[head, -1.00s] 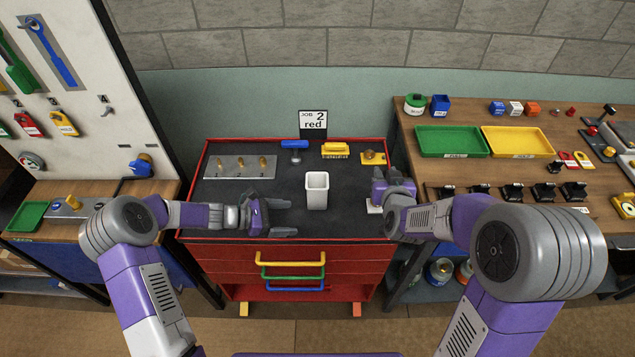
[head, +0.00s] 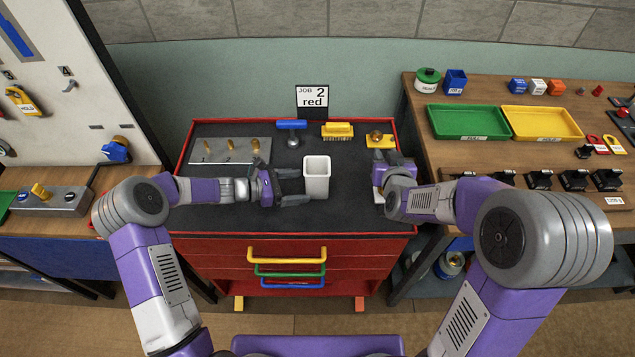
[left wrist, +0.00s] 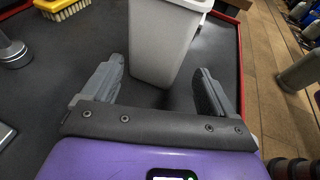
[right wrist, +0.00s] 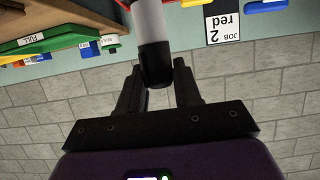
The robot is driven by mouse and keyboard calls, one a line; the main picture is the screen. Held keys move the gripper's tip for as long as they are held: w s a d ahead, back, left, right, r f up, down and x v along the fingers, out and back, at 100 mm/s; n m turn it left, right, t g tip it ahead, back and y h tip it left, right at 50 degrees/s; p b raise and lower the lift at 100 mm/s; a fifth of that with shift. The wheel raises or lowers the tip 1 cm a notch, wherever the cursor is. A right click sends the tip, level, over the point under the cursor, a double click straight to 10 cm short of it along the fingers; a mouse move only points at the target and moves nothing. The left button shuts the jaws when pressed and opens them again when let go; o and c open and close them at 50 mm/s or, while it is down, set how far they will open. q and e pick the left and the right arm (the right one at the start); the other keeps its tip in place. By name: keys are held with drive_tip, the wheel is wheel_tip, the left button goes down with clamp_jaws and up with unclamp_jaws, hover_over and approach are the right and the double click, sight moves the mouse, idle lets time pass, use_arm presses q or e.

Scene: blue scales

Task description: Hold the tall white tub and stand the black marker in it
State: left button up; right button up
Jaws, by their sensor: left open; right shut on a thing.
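The tall white tub (head: 317,180) stands upright on the dark top of the red cabinet. My left gripper (head: 299,186) is open at the tub's left side, its fingers pointing at it. In the left wrist view the tub (left wrist: 163,45) stands between and just ahead of the spread fingertips (left wrist: 160,85); I cannot tell whether they touch it. My right gripper (head: 384,172) is at the cabinet's right side. In the right wrist view it is shut on the black marker (right wrist: 155,62), which has a pale barrel and a black end. The marker is mostly hidden in the head view.
A metal plate with brass pegs (head: 229,151), a blue-handled tool (head: 291,127), a yellow brush (head: 337,130) and a yellow block with a knob (head: 378,139) line the cabinet's back. A job card (head: 312,97) stands behind. The right bench holds green (head: 468,121) and yellow trays (head: 541,122).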

sight(313, 185)
use_arm(q)
drive_tip(key=shift+b+x, duration=0.9)
drive_tip(key=shift+x, duration=1.95)
use_arm(e)
drive_tip(key=shift+w+f, duration=0.1)
drive_tip(key=shift+f, duration=1)
use_arm(q)
drive_tip(key=c, duration=0.6)
use_arm(e)
drive_tip(key=w+a+r+n+y, duration=0.1)
drive_tip(key=a+r+n+y, duration=0.1)
drive_tip(key=a+r, duration=0.2)
drive_tip(key=w+a+r+n+g+y, duration=0.1)
drive_tip(key=a+r, duration=0.4)
drive_tip(key=a, duration=0.5)
drive_tip(key=shift+w+a+n+y, duration=0.35)
drive_tip(key=shift+w+n+y, duration=0.15)
drive_tip(key=shift+n+y, duration=0.45)
